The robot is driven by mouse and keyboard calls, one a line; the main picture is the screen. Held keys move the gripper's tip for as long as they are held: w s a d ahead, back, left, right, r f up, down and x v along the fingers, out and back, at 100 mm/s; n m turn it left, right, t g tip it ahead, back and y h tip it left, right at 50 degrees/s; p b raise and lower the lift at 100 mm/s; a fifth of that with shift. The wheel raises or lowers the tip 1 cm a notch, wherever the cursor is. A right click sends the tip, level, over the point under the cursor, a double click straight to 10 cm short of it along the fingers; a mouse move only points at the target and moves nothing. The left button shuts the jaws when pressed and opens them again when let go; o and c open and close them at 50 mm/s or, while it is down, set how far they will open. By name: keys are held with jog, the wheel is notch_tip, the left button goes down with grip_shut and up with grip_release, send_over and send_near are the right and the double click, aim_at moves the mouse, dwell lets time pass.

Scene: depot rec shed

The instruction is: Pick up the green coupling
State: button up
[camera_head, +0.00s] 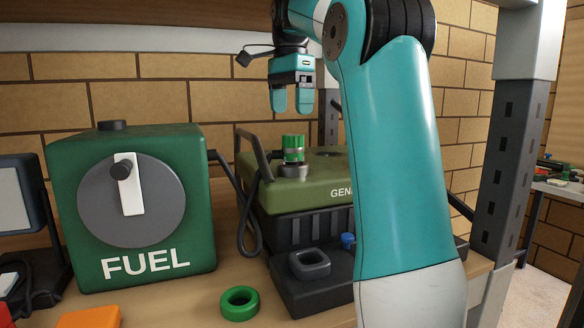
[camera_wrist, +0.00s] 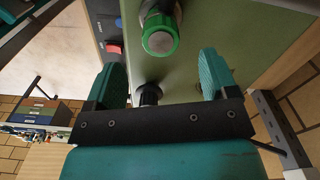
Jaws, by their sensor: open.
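The green coupling (camera_head: 293,148) is a short ribbed cylinder standing upright on a grey round fitting (camera_head: 292,172) on top of the olive generator (camera_head: 325,182). In the wrist view the coupling (camera_wrist: 160,37) shows end-on, centred a little beyond the fingertips. My gripper (camera_head: 292,103) is open and empty, pointing down above the coupling with a gap between. In the wrist view my gripper (camera_wrist: 163,62) has its two teal fingers spread to either side, not touching the coupling.
A green fuel box (camera_head: 185,210) with a grey dial stands left of the generator, joined by a black hose (camera_head: 243,215). A black handle (camera_head: 254,155) rises beside the coupling. A green ring (camera_head: 240,303) lies on the bench. A metal post (camera_head: 503,170) stands at right.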

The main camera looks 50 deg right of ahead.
aim_at(293, 135)
jog(key=f, duration=0.2)
jog(key=f+b, duration=0.1)
jog(key=f, duration=0.5)
jog(key=shift+s+d+b, duration=0.1)
jog(key=shift+d+b, duration=0.15)
jog(key=shift+b, duration=0.15)
jog(key=shift+c, duration=0.4)
jog(key=c, duration=0.9)
